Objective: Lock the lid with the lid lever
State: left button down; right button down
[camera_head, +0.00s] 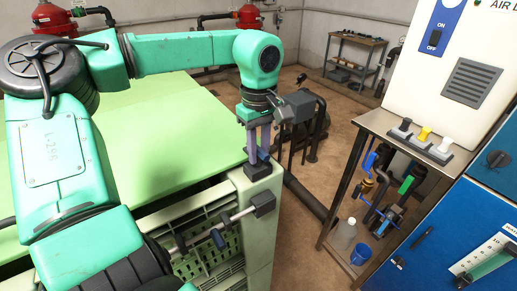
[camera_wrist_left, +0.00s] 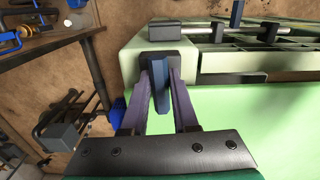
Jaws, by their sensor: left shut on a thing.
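The lid (camera_head: 150,125) is a large flat pale-green panel, also in the left wrist view (camera_wrist_left: 255,115). A dark blue lever (camera_wrist_left: 160,88) stands on a black mount (camera_wrist_left: 148,60) at the lid's near right corner. The black mount shows below my gripper in the head view (camera_head: 257,171). My left gripper (camera_head: 261,150) points down over this corner, its two fingers shut on the blue lever. In the head view the fingers largely hide the lever. My right gripper is not in view.
A grey box on pipes (camera_head: 297,106) stands beyond the corner. A metal table (camera_head: 372,122) and blue cabinet (camera_head: 425,240) stand at right, with brown floor between.

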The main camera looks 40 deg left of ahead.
aim_at(259, 148)
pick_arm(q)
jog(key=shift+s+f+m, duration=0.1)
jog(key=shift+f+m, duration=0.05)
jog(key=shift+m, duration=0.25)
jog(key=c, duration=0.7)
grip_release()
jog(key=shift+d, duration=0.1)
jog(key=shift+r, duration=0.2)
jog(key=shift+r, duration=0.3)
notch_tip(259, 148, up, 14)
jog(key=shift+f+b, duration=0.1)
jog(key=shift+b, duration=0.6)
